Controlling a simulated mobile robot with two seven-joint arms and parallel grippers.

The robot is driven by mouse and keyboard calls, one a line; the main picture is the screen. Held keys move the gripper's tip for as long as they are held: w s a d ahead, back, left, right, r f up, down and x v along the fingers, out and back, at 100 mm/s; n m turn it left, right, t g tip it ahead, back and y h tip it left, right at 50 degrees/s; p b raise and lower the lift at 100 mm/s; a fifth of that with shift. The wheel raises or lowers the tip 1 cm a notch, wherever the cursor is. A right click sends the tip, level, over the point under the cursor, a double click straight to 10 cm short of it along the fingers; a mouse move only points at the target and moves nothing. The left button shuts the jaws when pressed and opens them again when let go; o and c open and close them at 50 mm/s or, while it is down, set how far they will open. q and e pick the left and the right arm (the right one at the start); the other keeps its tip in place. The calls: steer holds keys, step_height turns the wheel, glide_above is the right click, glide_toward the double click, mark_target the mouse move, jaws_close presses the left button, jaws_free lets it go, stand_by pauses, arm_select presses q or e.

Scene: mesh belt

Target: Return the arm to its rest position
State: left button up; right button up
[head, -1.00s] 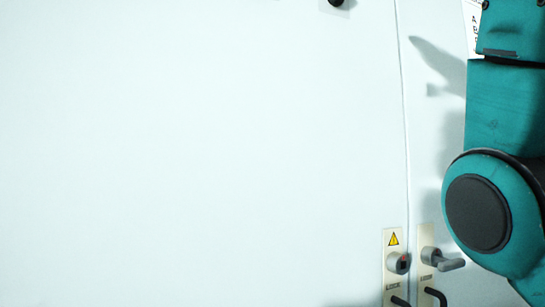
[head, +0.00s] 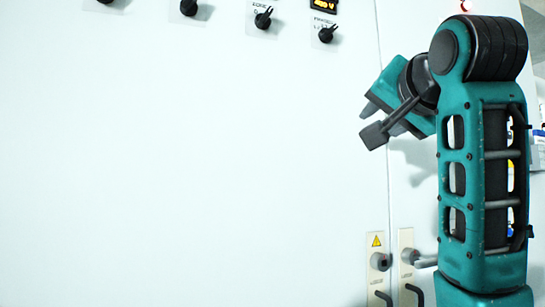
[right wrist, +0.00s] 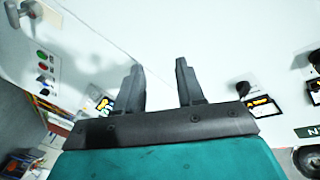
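My right arm (head: 483,180) stands upright at the right of the head view, in front of a white cabinet. Its wrist bends over to the left, and my right gripper (head: 370,122) points left and down before the cabinet front. In the right wrist view the two dark fingers of this gripper (right wrist: 159,64) stand apart with nothing between them. My left arm and gripper are not in view.
The white cabinet front (head: 200,170) fills most of the head view. Black knobs (head: 263,18) and a lit display (head: 323,4) are along its top. Two door handles (head: 380,262) (head: 409,256) are low, beside the arm. The right wrist view shows coloured buttons (right wrist: 41,66) at left.

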steer(key=w+d+f+n+g, duration=0.1)
steer(key=w+f+n+g, duration=0.15)
steer(key=f, duration=1.55)
steer(key=w+d+f+n+g, duration=0.1)
steer(key=d+f+g, duration=0.15)
steer(key=f, duration=1.65)
steer(key=s+f+n+g, duration=0.25)
steer(key=s+f, duration=0.35)
steer(key=f, duration=0.6)
steer(key=s+f+n+g, duration=0.2)
steer(key=s+f+g, duration=0.1)
steer(key=s+f, duration=0.8)
steer(key=s+f+n+g, duration=0.1)
steer(key=s+f+g, duration=0.45)
steer(key=s, duration=0.95)
steer(key=w+a+f+n+t+y, duration=0.1)
steer(key=w+a+f+t, duration=0.1)
steer(key=w+f+t, duration=0.6)
steer(key=shift+w+a+f+t, duration=0.15)
steer(key=shift+a+f+t, duration=0.2)
steer(key=shift+f+t, duration=0.55)
steer(key=shift+f, duration=0.2)
steer(key=shift+d, duration=0.1)
